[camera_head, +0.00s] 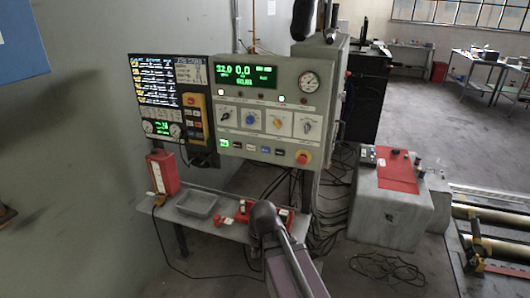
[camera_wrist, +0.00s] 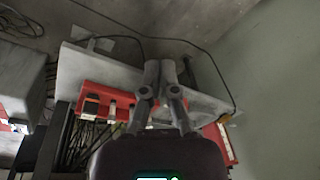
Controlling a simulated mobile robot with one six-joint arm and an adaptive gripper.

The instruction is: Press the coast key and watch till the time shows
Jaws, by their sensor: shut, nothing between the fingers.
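The control panel (camera_head: 265,105) stands against the wall in the head view. Its green display (camera_head: 247,73) shows large digits that look like 32.0 and 0.0, with a smaller line below. A row of small keys (camera_head: 251,147) runs along the panel's lower part; the leftmost key (camera_head: 224,143) is lit green. Key labels are too small to read, so I cannot tell which is coast. My gripper (camera_wrist: 161,66) shows in the wrist view, fingers together and empty, in front of the shelf. No key shows near the fingertips there.
A red emergency button (camera_head: 303,157) sits right of the keys, with knobs (camera_head: 253,120) and a dial gauge (camera_head: 309,82) above. The shelf (camera_head: 207,229) below carries a grey tray (camera_head: 197,205) and red items. A grey roller housing (camera_head: 388,212) and loose cables lie right.

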